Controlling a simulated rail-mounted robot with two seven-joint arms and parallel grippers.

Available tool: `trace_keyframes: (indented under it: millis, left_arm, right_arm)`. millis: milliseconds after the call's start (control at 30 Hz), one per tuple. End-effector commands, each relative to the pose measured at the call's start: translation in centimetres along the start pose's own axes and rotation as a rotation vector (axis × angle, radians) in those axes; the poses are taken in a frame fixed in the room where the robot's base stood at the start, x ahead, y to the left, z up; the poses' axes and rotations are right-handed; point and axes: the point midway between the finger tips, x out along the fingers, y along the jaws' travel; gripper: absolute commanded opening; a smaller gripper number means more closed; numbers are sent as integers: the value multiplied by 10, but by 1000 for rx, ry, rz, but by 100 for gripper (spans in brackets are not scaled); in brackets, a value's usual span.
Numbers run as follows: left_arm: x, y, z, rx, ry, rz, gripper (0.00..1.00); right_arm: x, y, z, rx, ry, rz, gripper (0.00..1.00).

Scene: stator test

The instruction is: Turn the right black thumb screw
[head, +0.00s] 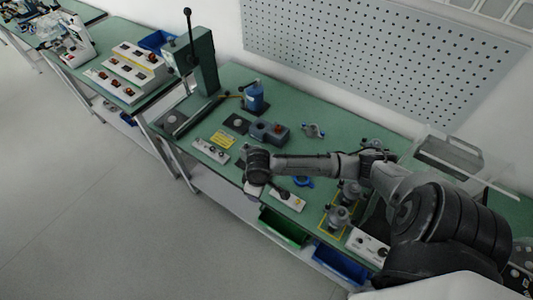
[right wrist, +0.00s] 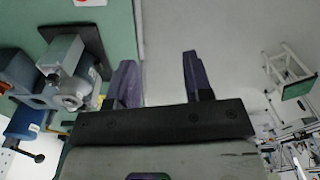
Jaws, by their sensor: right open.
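I cannot clearly make out the right black thumb screw in either view. A fixture of grey and blue blocks (head: 270,132) stands on the green bench beyond my right arm. In the right wrist view, a grey block with a round metallic end (right wrist: 72,92) stands left of the fingers, and a blue part with a black handle (right wrist: 25,125) lies at the far left. My right gripper (right wrist: 158,70) is open and empty, its two dark purple fingers apart above the bench's front edge. In the head view its fingers are hidden. My left gripper is not in view.
A white panel with a dark knob (head: 289,199) lies at the bench's front edge, and another white panel (head: 210,150) lies to its left. Green (head: 283,228) and blue (head: 340,264) bins are below.

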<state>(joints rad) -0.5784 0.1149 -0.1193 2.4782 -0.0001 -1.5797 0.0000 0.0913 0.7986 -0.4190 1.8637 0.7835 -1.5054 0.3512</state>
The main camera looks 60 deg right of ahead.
Motion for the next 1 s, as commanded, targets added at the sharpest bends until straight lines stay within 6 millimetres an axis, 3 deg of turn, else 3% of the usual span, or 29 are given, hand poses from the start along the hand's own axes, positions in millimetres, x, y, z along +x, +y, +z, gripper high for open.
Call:
trace_keyframes:
  millis: [33, 100, 200, 333, 433, 567, 1000]
  left_arm:
    - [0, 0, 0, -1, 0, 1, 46]
    - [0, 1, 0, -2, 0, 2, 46]
    - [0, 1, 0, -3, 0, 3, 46]
    - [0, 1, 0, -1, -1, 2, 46]
    - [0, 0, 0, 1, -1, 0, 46]
    - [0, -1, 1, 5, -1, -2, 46]
    - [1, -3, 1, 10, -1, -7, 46]
  right_arm:
    - [-14, 35, -13, 58, -14, 29, 46]
    - [-31, 72, -23, 146, -33, 43, 46]
    - [-57, 115, -32, 259, -45, 55, 46]
    - [-82, 152, -37, 367, -47, 59, 46]
    - [-91, 167, -38, 415, -46, 58, 46]
    - [-87, 174, -38, 439, -46, 56, 46]
    - [-8, 177, -33, 437, -48, 56, 46]
